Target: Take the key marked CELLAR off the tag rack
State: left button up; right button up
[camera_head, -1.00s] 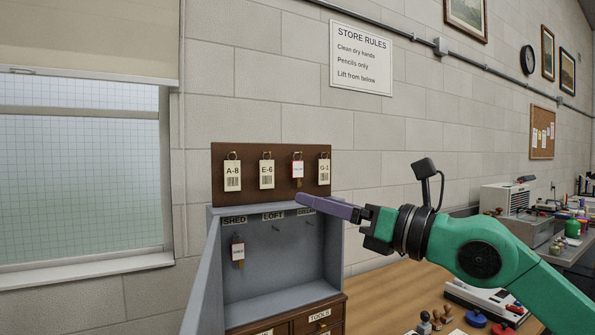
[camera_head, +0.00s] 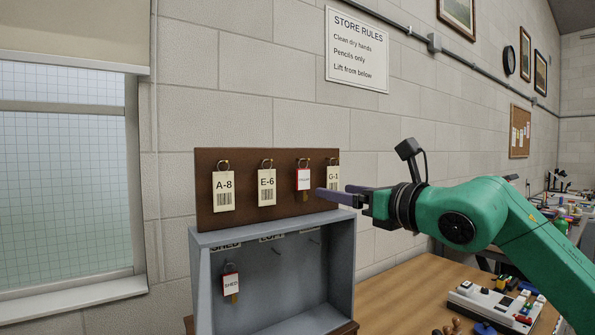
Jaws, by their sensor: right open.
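The brown tag rack (camera_head: 286,207) holds a row of hanging tags. Third from the left hangs a white tag with a red border (camera_head: 303,180) and a brass key below it; its lettering is too small to read. Tags A-8 (camera_head: 224,190), E-6 (camera_head: 267,187) and G-1 (camera_head: 333,175) hang beside it on their hooks. My right gripper (camera_head: 318,193) is open, its purple fingers pointing left, with the tips just right of the red-bordered tag and in front of the lower part of G-1. I cannot tell if it touches either. My left gripper is out of view.
A grey open key cabinet (camera_head: 344,262) stands below the rack, with a red-bordered SHED tag (camera_head: 230,283) on its left hook and empty hooks to the right. A wooden worktop (camera_head: 405,285) carries a pale device (camera_head: 494,306) at lower right.

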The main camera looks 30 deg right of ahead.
aim_at(304, 183)
jog(key=w+p, duration=0.2)
jog(key=w, duration=0.1)
jog(key=w+a+p, duration=0.1)
jog(key=w+p, duration=0.2)
jog(key=w, duration=0.1)
jog(key=w+a+r+p, duration=0.1)
jog(key=w+p, duration=0.1)
jog(key=w, duration=0.1)
jog(key=shift+w, duration=0.25)
jog(key=shift+w+f, duration=0.2)
jog(key=shift+f, duration=0.1)
grip_shut()
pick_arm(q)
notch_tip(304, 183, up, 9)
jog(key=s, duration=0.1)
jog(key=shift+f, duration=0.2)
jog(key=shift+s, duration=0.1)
